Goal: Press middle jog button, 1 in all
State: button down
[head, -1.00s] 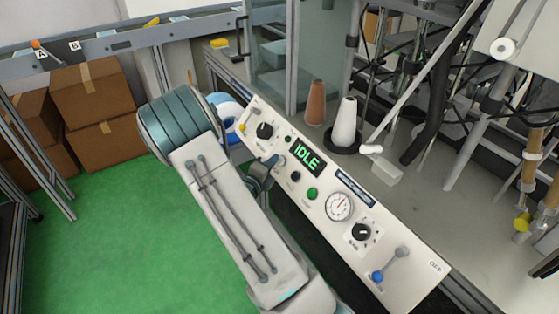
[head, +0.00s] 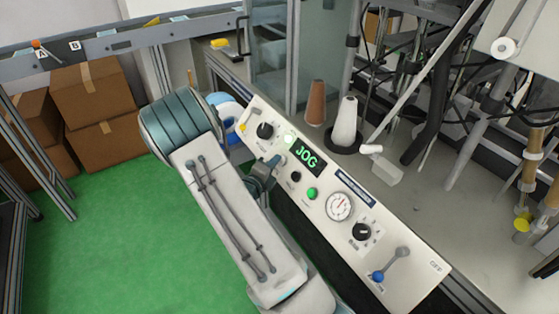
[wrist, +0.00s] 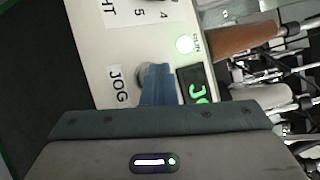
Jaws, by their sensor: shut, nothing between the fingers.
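The jog button (wrist: 141,74) is mostly hidden behind my fingertips; a grey edge shows beside the printed JOG label in the wrist view. My gripper (wrist: 158,72) is shut and empty, its blue fingertips at the button. In the head view, my gripper (head: 276,162) reaches the panel's near edge, left of the display.
The control panel (head: 405,258) also carries a black button (head: 296,177), a green button (head: 312,193), a gauge (head: 340,206), a black knob (head: 362,231) and a blue-tipped lever (head: 390,265). Brown and white cones (head: 345,122) stand behind it. The green floor at left is clear.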

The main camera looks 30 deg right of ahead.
jog(key=shift+s+a+r+p, duration=0.1)
jog(key=shift+a+r+p, duration=0.45)
jog(key=shift+p, duration=0.2)
jog(key=shift+a, duration=0.1)
jog(key=a+r+p, duration=0.1)
jog(key=a+p, duration=0.1)
jog(key=a+r+p, duration=0.1)
jog(key=r+p, duration=0.1)
jog(key=shift+a, duration=0.4)
dwell(0.8)
